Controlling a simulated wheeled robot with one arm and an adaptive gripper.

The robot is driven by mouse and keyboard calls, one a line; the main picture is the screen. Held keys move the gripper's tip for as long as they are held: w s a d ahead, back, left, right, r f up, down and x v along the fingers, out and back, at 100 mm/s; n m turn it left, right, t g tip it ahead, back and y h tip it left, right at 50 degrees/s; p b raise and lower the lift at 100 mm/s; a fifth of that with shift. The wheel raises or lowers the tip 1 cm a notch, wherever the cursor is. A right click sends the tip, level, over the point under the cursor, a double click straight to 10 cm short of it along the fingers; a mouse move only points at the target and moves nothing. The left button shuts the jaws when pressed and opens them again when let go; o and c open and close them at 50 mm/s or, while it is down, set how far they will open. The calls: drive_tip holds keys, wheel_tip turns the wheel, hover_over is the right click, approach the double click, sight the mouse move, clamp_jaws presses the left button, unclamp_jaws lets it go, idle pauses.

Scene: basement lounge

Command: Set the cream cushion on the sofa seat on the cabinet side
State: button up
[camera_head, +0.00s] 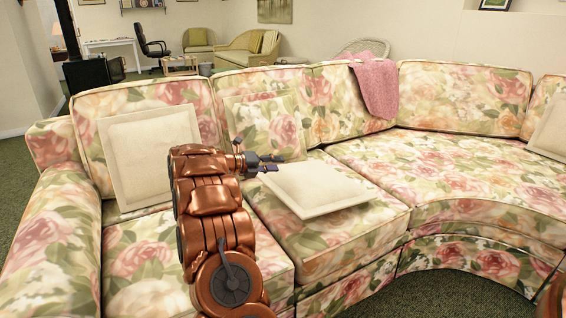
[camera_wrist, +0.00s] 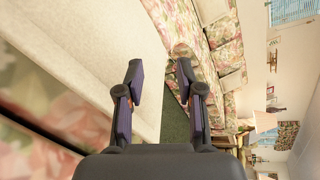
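A cream cushion (camera_head: 315,190) lies nearly flat at the middle seat of the floral sofa (camera_head: 350,240). Whether its whole underside touches the seat I cannot tell. My gripper (camera_head: 272,164) is at this cushion's back left corner. In the wrist view my gripper (camera_wrist: 160,72) has its fingers apart, and nothing is clearly clamped between them. A large cream surface (camera_wrist: 95,50), apparently this cushion, fills the left of that view, passing behind the left finger. Another cream cushion (camera_head: 150,155) leans upright against the left backrest. A third (camera_head: 550,132) is partly cut off at the right edge.
A floral cushion (camera_head: 268,128) leans behind my gripper. A pink throw (camera_head: 377,88) hangs over the backrest. A dark box-like unit (camera_head: 90,76) stands behind the sofa at left. The curved right seat (camera_head: 450,170) is clear. No cabinet is clearly identifiable.

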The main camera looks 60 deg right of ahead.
drive_tip(key=p+v, duration=0.1)
drive_tip(key=v, duration=0.5)
drive_tip(key=shift+w+a, duration=0.2)
drive_tip(key=shift+r, duration=0.1)
